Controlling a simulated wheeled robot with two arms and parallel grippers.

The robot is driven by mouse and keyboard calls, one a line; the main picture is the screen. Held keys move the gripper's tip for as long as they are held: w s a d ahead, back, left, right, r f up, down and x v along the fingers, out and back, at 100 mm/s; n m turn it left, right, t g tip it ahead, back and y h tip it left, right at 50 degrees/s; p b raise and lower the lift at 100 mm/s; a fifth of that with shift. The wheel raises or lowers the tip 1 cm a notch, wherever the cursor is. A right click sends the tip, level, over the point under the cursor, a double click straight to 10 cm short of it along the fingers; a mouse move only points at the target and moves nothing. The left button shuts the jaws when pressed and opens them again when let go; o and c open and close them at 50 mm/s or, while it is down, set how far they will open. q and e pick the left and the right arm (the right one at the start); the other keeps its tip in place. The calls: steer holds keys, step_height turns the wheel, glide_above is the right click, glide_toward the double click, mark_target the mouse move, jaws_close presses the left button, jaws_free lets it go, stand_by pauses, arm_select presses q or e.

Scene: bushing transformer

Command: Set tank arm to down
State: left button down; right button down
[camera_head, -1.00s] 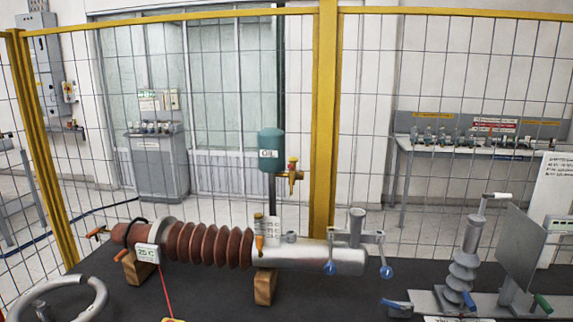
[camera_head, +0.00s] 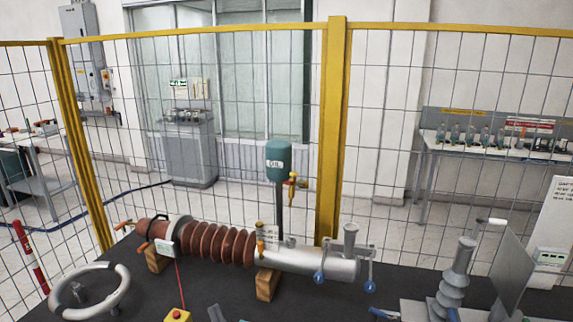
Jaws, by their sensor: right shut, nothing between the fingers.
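The green oil tank (camera_head: 279,160) stands on a dark post behind the bushing. A small yellow-orange valve (camera_head: 292,186) with a short handle is at its right side; the handle's exact position is too small to tell. The bushing lies on wooden blocks, with brown ribs (camera_head: 222,245) and a silver cylinder (camera_head: 305,262). Two levers with blue ball ends hang at the cylinder, a left ball (camera_head: 318,277) and a right ball (camera_head: 370,286). A grey piece at the bottom edge looks like the tip of my right gripper (camera_head: 217,313), shut and empty, apart from the bushing and tank. My left gripper is not seen.
A grey handwheel (camera_head: 122,290) is at the left, and a yellow box with a red button (camera_head: 178,315) is at the front. A grey insulator fixture (camera_head: 455,272) stands at the right. A yellow-framed mesh fence (camera_head: 329,130) runs behind the dark table.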

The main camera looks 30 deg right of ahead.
steer(key=w+d+r+g+h, duration=0.2)
steer(key=w+g, duration=0.1)
steer(key=w, duration=1)
steer(key=w+d+r+g+h, duration=0.1)
steer(key=w+d+r+g, duration=0.15)
steer(key=w, duration=0.95)
steer(key=w+d+r+m+g+h, duration=0.3)
steer(key=w+d+r+g+h, duration=0.15)
steer(key=w+d+r, duration=0.35)
steer(key=s+d+r+m+g+h, duration=0.2)
steer(key=d+r+m+g+h, duration=0.1)
steer(key=d+r+g, duration=0.4)
steer(key=s+d+r+m+g, duration=0.5)
steer(key=s+r, duration=0.4)
steer(key=s, duration=0.5)
steer(key=g+p, duration=0.1)
steer(key=p, duration=0.3)
glide_above(287, 182)
steer(key=w+d, duration=0.1)
steer(key=w, duration=0.2)
step_height(287, 182, down, 7)
steer(key=shift+s+a+f+n+h+p, duration=0.2)
steer(key=shift+s+f+n+h+p, duration=0.1)
steer(key=shift+s+f+p, duration=0.6)
steer(key=shift+s+a+f+p, duration=0.1)
steer(key=shift+s+f+p, duration=0.1)
steer(key=shift+f+p, duration=0.35)
